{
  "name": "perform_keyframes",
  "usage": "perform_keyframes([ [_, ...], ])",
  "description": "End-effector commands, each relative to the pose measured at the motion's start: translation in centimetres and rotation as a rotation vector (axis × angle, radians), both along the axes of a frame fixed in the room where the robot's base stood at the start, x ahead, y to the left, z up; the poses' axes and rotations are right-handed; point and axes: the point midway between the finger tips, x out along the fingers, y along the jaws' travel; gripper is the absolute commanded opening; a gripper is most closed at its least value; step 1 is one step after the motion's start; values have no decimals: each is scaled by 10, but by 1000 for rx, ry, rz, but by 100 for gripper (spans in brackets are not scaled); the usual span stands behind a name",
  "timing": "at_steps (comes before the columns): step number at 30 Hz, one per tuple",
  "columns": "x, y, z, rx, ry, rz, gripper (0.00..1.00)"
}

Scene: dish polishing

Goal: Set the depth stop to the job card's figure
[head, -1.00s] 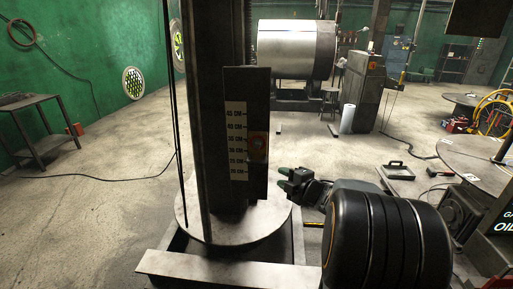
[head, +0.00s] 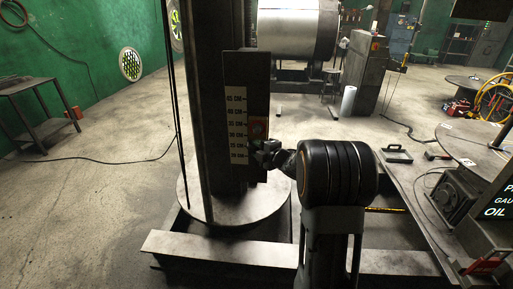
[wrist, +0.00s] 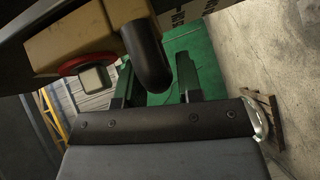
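The depth scale (head: 236,112) is a pale strip marked in CM on a dark upright plate. The orange-tan stop slider (head: 257,128) sits beside it, about level with the 30 to 35 marks; its exact reading is too small to tell. My gripper (head: 266,155) is at the slider's lower right. In the wrist view the slider is a tan block (wrist: 90,40) with a red ring (wrist: 88,64) and a black rounded handle (wrist: 148,55). My green fingers (wrist: 155,85) stand apart, with the handle between them in the picture; contact cannot be told. No job card is readable.
A dark screen (head: 497,200) with cut-off text stands at the right edge. A round plate (head: 190,195) and a flat metal beam (head: 225,246) lie below the column. A workbench (head: 425,185) stands to the right. Open floor lies left.

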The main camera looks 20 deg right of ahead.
Motion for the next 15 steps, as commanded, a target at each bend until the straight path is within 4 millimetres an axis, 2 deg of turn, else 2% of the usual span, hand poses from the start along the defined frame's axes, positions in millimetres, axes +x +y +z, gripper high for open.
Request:
perform_keyframes([
  [12,6,2,-1,0,0,0,34],
  [15,6,2,-1,0,0,0,26],
])
